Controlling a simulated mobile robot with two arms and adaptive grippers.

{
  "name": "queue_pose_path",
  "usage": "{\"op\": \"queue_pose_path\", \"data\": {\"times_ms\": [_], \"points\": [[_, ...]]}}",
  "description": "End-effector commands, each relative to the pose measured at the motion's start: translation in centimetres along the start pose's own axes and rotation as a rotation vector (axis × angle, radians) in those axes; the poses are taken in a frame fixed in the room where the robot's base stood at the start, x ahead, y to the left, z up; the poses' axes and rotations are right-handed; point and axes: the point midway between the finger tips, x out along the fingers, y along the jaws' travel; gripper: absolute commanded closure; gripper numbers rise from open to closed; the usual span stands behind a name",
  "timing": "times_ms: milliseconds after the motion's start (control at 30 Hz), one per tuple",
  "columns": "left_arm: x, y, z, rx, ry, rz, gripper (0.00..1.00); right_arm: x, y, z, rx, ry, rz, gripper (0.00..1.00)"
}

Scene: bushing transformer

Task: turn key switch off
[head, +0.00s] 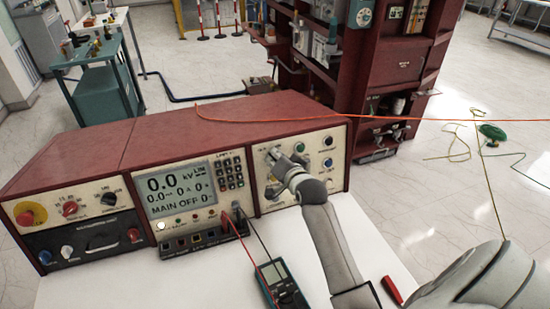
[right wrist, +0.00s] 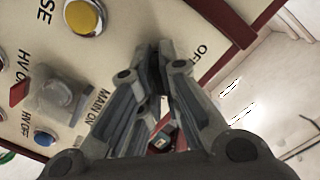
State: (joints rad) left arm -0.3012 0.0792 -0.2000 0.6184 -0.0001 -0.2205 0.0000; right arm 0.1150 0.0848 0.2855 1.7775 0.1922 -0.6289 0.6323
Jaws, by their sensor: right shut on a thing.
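The red control console (head: 130,135) stands on a white table. Its right-hand panel (head: 325,185) carries the key switch, which is mostly hidden by my right gripper (head: 274,158). In the right wrist view the fingers of my right gripper (right wrist: 156,62) are closed on a small dark piece, the key (right wrist: 154,72), between the labels OFF and MAIN ON. The console's display (head: 180,188) shows 0.0 kV and MAIN OFF. My left gripper is in neither view.
A yellow button (right wrist: 84,16) and a clear-covered switch (right wrist: 62,92) are close to the right fingers. A multimeter (head: 282,284) with red and black leads lies in front of the console. A dark red cabinet (head: 395,65) stands behind; an orange cable (head: 420,118) crosses the view.

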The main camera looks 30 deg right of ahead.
Motion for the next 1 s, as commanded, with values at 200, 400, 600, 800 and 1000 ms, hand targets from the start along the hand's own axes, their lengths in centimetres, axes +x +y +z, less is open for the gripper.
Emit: {"op": "queue_pose_path", "data": {"times_ms": [200, 400, 600, 800, 1000], "points": [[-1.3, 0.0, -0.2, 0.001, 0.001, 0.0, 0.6, -0.1, -0.2, -0.2, -0.108, -0.002, 0.008, 1.0], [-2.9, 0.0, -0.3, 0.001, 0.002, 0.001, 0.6, -0.1, -0.3, -0.2, -0.275, -0.002, 0.019, 1.0], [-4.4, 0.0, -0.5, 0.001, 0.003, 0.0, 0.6, -0.1, -0.4, -0.2, -0.465, -0.002, 0.03, 1.0], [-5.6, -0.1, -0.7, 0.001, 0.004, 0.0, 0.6, -0.1, -0.5, -0.1, -0.654, -0.001, 0.042, 1.0], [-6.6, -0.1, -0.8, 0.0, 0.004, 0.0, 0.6, 0.0, -0.5, -0.1, -0.844, 0.0, 0.054, 1.0]]}}
